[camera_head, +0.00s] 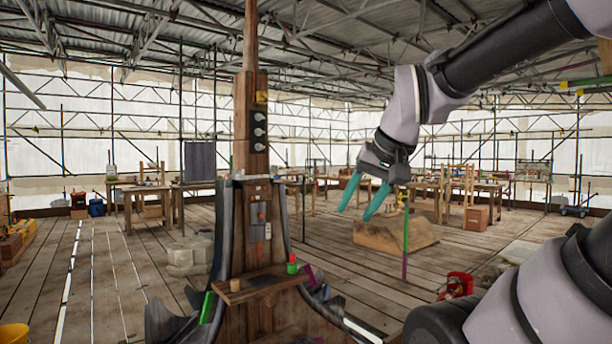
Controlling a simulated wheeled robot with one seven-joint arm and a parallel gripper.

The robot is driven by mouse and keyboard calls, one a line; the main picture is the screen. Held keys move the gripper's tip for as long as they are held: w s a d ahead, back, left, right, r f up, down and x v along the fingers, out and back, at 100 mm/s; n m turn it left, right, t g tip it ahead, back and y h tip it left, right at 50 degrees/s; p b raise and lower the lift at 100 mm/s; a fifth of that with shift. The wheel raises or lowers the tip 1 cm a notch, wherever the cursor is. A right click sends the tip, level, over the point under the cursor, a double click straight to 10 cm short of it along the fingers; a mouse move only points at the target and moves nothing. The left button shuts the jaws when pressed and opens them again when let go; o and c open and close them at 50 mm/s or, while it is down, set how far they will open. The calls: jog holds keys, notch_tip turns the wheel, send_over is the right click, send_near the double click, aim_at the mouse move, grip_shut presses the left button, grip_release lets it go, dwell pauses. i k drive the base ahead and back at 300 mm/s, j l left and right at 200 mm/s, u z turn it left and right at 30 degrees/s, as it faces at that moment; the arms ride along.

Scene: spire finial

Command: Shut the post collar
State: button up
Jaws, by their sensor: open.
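A tall wooden post (246,75) rises left of centre from a dark, flared base. A dark plate with round grey knobs (258,132) is on its face, with a small yellow part (262,97) above it. A grey box (258,231) is mounted lower down. I cannot make out for sure which part is the post collar, or whether it is open or shut. My gripper (354,214), with two teal fingers, is open and empty. It hangs in the picture to the right of the post, apart from it, fingers pointing down and slightly left.
A small wooden shelf (262,283) juts from the post's front, with a green and red item (292,264) and a small tan cylinder (235,285) on it. A thin green and purple pole (406,235) stands to the right. Workbenches line the back; plank floor lies open at left.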

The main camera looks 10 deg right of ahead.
aim_at(274, 170)
jog(key=i+j, duration=0.15)
jog(key=i, duration=0.3)
jog(key=i+j+u, duration=0.1)
jog(key=i, duration=0.35)
jog(key=i+j, duration=0.2)
jog(key=i, duration=0.3)
